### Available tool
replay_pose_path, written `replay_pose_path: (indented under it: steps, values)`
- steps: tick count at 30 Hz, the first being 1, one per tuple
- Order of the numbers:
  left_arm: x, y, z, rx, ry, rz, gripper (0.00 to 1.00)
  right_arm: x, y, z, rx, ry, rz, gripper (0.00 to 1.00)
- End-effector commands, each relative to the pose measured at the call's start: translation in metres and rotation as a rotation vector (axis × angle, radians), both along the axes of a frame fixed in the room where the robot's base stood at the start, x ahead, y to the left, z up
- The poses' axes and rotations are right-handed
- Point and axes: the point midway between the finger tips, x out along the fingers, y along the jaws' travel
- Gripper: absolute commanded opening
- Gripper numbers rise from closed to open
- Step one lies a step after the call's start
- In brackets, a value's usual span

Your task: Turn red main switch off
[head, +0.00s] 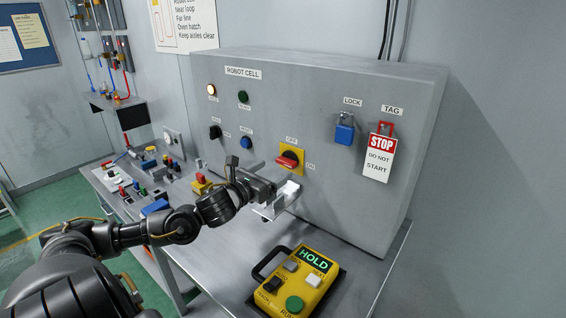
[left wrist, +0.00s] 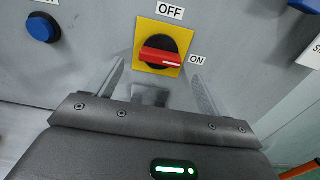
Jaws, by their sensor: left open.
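The red main switch (head: 287,161) sits on a yellow plate on the grey "ROBOT CELL" panel, with OFF above it and ON at its right. In the left wrist view its red handle (left wrist: 162,58) lies nearly level, its white mark toward ON. My left gripper (head: 281,198) is just below and in front of the switch. In the left wrist view its two fingers (left wrist: 157,84) stand wide apart, one on each side of the switch, with nothing between them. I cannot tell how far the fingertips are from the panel. My right gripper is not in view.
A blue padlock (head: 344,133) and a red-and-white STOP tag (head: 379,158) hang right of the switch. A blue button (head: 246,142) is at its left. A yellow HOLD pendant (head: 299,284) lies on the bench below. Small parts (head: 150,180) crowd the bench's left end.

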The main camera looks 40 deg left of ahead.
Motion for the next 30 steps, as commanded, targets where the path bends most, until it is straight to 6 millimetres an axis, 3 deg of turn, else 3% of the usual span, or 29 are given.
replay_pose_path:
  steps: [9, 23, 30]
  values:
    - [0.043, 0.001, 0.002, -0.002, -0.001, 0.001, 0.8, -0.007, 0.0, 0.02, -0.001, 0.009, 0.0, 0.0]
    - [0.053, 0.001, -0.001, 0.0, 0.001, -0.001, 0.8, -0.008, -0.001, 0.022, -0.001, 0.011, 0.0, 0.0]
    - [0.052, 0.001, -0.001, 0.0, 0.001, -0.001, 0.49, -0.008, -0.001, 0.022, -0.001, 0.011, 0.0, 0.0]
